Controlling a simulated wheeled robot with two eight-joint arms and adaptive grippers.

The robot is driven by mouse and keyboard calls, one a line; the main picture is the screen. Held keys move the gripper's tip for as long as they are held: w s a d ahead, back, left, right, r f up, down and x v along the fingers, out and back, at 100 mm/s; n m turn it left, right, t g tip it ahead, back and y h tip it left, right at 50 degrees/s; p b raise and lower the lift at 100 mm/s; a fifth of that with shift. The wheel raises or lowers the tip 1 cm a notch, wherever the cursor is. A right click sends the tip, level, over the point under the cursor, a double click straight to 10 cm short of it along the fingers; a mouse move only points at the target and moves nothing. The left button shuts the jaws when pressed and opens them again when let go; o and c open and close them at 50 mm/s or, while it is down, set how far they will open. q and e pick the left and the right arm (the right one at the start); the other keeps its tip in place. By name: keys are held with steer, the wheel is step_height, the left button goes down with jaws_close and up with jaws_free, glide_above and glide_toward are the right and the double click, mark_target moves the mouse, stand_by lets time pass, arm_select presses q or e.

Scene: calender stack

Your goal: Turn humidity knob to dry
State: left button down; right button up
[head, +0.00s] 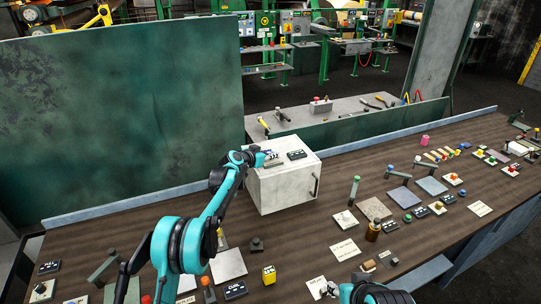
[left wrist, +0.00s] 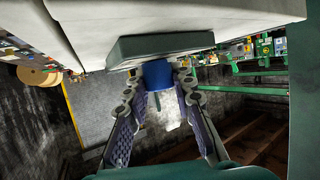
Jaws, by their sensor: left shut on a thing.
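A blue knob (left wrist: 157,75) stands out from a grey-green plate (left wrist: 160,47) on the white box in the left wrist view. My left gripper (left wrist: 157,88) has its two fingers on either side of this knob and is shut on it. In the head view my left gripper (head: 264,157) is at the top of the white box (head: 283,188), near its left end, and mostly hides the knob. A dark label (head: 297,155) lies on the box top to the right; its text is too small to read. The knob's setting cannot be read.
The brown bench (head: 130,232) carries several small switches, cards and plates in front and to the right. A tall green panel (head: 120,110) rises behind the bench at left.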

arm_select(q)
steer(key=shift+a+m+g+h+p, duration=0.1)
steer(key=shift+m+g+h+p, duration=0.25)
steer(key=shift+m+g+h, duration=0.75)
steer(key=shift+m+g+h+p, duration=0.35)
steer(key=shift+m+g+h, duration=0.15)
steer(key=shift+m, duration=0.3)
steer(key=shift+f+m+g, duration=0.1)
steer(key=shift+m+g, duration=0.3)
steer(key=c, duration=1.3)
jaws_free()
steer(key=shift+o, duration=0.2)
steer(key=shift+s+a+r, duration=0.15)
steer(key=shift+a+r, duration=0.1)
steer(key=v, duration=1.1)
steer(key=shift+a+f, duration=0.15)
